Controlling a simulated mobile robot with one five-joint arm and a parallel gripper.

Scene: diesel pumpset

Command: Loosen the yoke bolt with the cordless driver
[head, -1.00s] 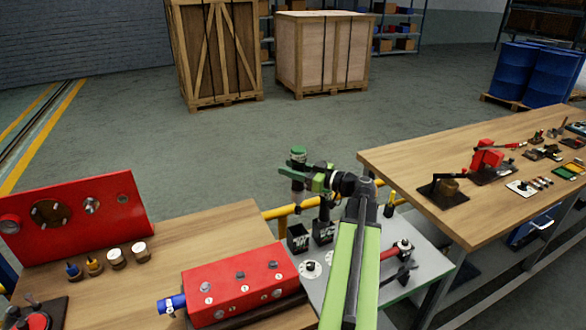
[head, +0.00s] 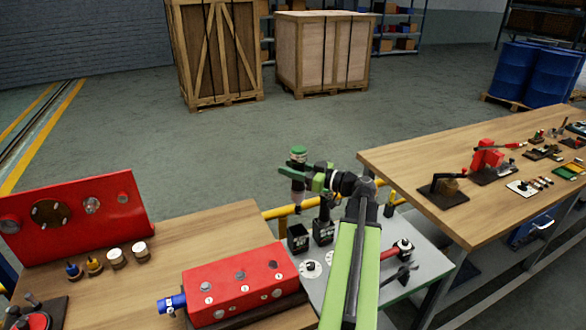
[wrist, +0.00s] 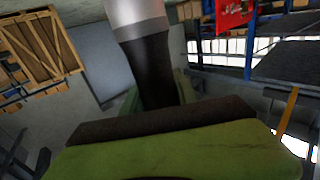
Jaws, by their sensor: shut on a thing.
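My gripper (head: 298,176) is shut on an upright tool with a green top (head: 298,150) and a dark and pale shaft below, held above the far edge of the grey bench top. In the wrist view the tool's black and silver cylinder (wrist: 148,50) stands between the jaws. Behind and below my gripper stand a black battery-like block (head: 298,238) and a second one (head: 322,232) with a dark stem rising from it. I cannot tell for sure which of these is the cordless driver. I cannot pick out the yoke bolt; my arm hides part of the bench.
A red block (head: 238,282) with several round fittings and a blue end lies left of my arm. A red panel (head: 72,217) stands on the left bench. A red-handled fitting (head: 400,250) lies right of my arm. The right bench (head: 420,160) carries many small parts.

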